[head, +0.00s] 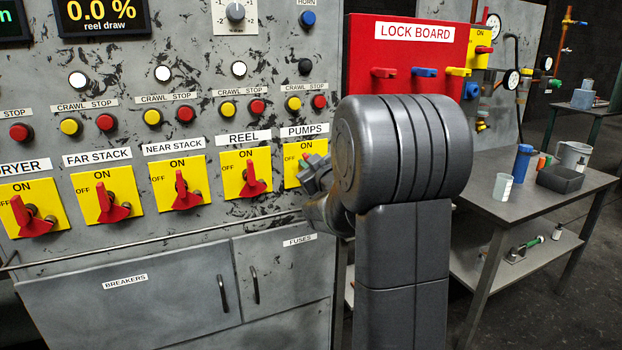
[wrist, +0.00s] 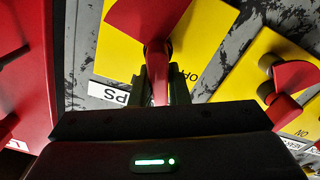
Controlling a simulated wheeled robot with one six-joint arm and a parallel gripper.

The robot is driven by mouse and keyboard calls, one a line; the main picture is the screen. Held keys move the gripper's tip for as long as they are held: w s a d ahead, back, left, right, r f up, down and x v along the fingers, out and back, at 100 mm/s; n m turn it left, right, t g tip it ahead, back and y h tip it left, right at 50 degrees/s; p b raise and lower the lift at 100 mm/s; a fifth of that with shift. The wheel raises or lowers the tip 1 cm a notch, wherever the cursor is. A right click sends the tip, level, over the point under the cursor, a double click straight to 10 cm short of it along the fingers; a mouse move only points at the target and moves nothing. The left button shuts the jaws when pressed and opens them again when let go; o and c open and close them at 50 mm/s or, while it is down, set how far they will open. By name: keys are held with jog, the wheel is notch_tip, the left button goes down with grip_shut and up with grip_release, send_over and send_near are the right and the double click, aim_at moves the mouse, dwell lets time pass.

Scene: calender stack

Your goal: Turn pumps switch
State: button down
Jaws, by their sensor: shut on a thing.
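The pumps switch is a red lever on a yellow plate (head: 291,170) under the PUMPS label (head: 304,131), at the right end of the switch row. My gripper (head: 316,168) is at this plate and covers most of the switch in the head view. In the wrist view, my gripper (wrist: 157,88) is shut on the narrow end of the red lever (wrist: 156,62), one finger on each side. The wide part of the lever lies beyond the fingers. The narrow end points toward the PUMPS label (wrist: 109,92). OFF shows beside it; the ON mark is hidden there.
The reel switch (head: 252,185) is close on the left. The red lock board (head: 395,75) is right of the panel behind my arm. A thin rail (head: 180,242) runs below the switches. A metal table (head: 540,195) with cups stands at right.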

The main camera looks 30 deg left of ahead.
jog(key=n+b, duration=0.3)
jog(key=b, duration=0.1)
jog(key=f+n+b, duration=0.1)
jog(key=n+b, duration=0.2)
jog(key=s+f+n+b, duration=0.1)
jog(key=n+b, duration=0.2)
jog(key=b, duration=0.1)
jog(key=shift+a+n+b, duration=0.35)
jog(key=shift+a+n, duration=0.05)
jog(key=shift+f+n+b, duration=0.2)
jog(key=shift+n+b, duration=0.9)
jog(key=shift+n, duration=0.3)
jog(key=c, duration=1.4)
grip_release()
jog(key=shift+s, duration=0.1)
